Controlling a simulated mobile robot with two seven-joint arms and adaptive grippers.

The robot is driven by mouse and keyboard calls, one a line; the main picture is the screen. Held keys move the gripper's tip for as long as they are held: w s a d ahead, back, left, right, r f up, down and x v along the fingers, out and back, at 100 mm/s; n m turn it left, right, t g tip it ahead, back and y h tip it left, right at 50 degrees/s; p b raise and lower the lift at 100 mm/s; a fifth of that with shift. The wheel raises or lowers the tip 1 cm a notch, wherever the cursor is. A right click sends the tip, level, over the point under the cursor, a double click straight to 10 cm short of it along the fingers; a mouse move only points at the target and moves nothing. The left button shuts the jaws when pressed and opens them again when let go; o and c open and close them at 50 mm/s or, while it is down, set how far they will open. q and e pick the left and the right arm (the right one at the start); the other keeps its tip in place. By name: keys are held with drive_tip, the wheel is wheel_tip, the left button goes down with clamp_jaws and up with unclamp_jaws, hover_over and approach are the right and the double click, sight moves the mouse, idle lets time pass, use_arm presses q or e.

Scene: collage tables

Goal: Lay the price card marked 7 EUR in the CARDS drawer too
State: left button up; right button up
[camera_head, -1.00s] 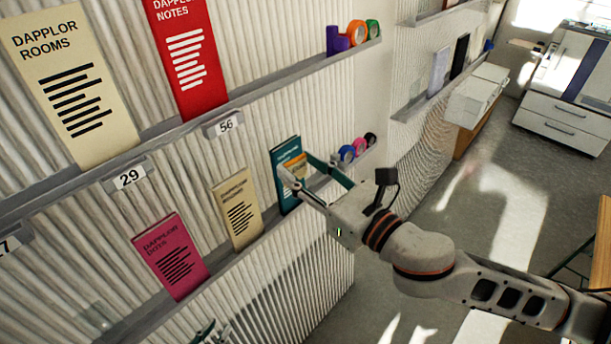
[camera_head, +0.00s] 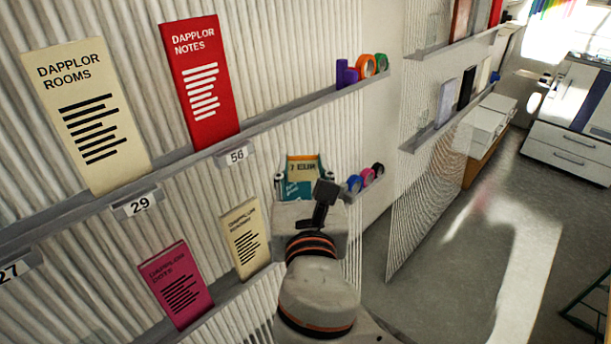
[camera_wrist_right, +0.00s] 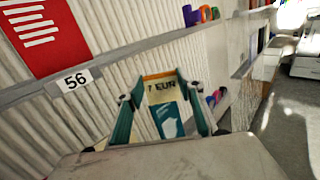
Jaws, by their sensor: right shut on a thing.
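The price card (camera_head: 303,170) is cream with an orange upper edge; it reads 7 EUR in the right wrist view (camera_wrist_right: 161,88). My right gripper (camera_wrist_right: 161,92) is shut on the card, with its teal fingers at the card's two sides. In the head view my wrist covers the lower part of this gripper (camera_head: 301,178). A teal booklet (camera_wrist_right: 168,120) shows just below the card; I cannot tell whether they touch. My left gripper is not in view. No drawer marked CARDS can be read.
Wall ledges hold a cream Rooms booklet (camera_head: 88,118), a red Notes booklet (camera_head: 201,82), a magenta booklet (camera_head: 176,285) and a small cream booklet (camera_head: 245,238). Tape rolls (camera_head: 365,178) stand right of my gripper. A white drawer cabinet (camera_head: 568,150) stands far right, beyond open floor.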

drive_tip(key=shift+r+m+h, duration=0.2)
drive_tip(key=shift+m+h, duration=0.1)
drive_tip(key=shift+h, duration=0.2)
drive_tip(key=shift+s+d+f+n+y, duration=0.1)
drive_tip(key=shift+d+f+n+y, duration=0.25)
drive_tip(key=shift+n+y, duration=0.4)
drive_tip(key=shift+s+d+f+n+y, duration=0.15)
drive_tip(key=shift+f+n+y, duration=0.3)
drive_tip(key=shift+y, duration=0.5)
drive_tip(key=s+d+f+n+g+y, duration=0.1)
drive_tip(key=d+f+n+g+y, duration=0.1)
drive_tip(key=f+n+g+y, duration=0.2)
drive_tip(key=s+d+f+n+g+y, duration=0.1)
drive_tip(key=d+f+n+g+y, duration=0.2)
drive_tip(key=n+g+y, duration=0.7)
drive_tip(key=shift+s+f+n+g+y, duration=0.3)
drive_tip(key=shift+s+f+n+g, duration=0.1)
drive_tip(key=shift+f+g, duration=0.9)
